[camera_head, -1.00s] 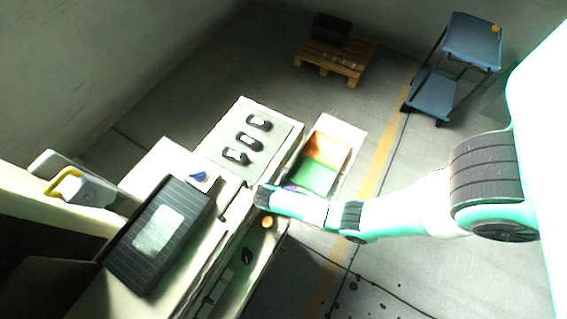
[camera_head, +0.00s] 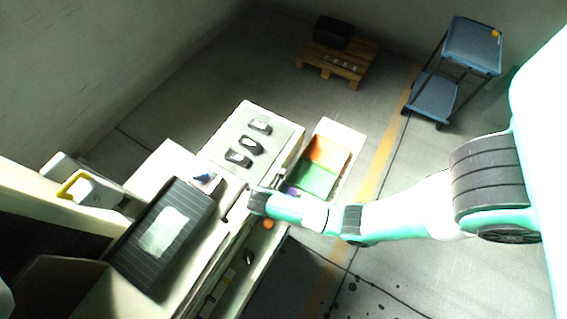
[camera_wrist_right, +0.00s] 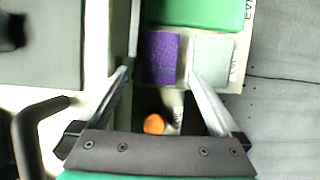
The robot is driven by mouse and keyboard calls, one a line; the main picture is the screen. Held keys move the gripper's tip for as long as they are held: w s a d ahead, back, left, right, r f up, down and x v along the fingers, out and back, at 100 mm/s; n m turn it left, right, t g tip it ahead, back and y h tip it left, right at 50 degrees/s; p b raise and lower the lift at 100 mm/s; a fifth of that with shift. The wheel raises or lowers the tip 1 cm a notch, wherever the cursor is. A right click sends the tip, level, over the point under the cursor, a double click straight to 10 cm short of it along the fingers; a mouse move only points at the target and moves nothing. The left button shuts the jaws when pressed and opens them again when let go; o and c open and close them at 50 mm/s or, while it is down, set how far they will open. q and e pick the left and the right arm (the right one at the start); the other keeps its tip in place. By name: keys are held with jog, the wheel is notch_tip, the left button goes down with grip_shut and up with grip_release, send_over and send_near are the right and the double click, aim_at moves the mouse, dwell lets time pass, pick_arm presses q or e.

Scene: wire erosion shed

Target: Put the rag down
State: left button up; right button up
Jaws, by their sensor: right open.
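My right gripper (camera_wrist_right: 159,76) is open, with nothing seen between its fingers. Its fingertips are over the near end of a purple, cloth-like square (camera_wrist_right: 161,57), which lies flat in a compartment. This purple piece may be the rag, but I cannot tell for sure. A pale grey-green square (camera_wrist_right: 213,58) is beside it on the right. In the head view my right arm reaches in from the right, and its wrist (camera_head: 259,203) hides the gripper's fingers. My left gripper is not in view.
A green bin (camera_head: 316,181) and an orange one (camera_head: 328,150) stand beyond the wrist. An orange ball (camera_wrist_right: 154,124) lies below the gripper. Several dark parts sit on a grey plate (camera_head: 222,139). A black ribbed case (camera_head: 140,262) lies left. A blue cart (camera_head: 472,48) stands far off.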

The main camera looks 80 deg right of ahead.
jog(key=v, duration=0.5)
jog(key=shift+p, duration=0.4)
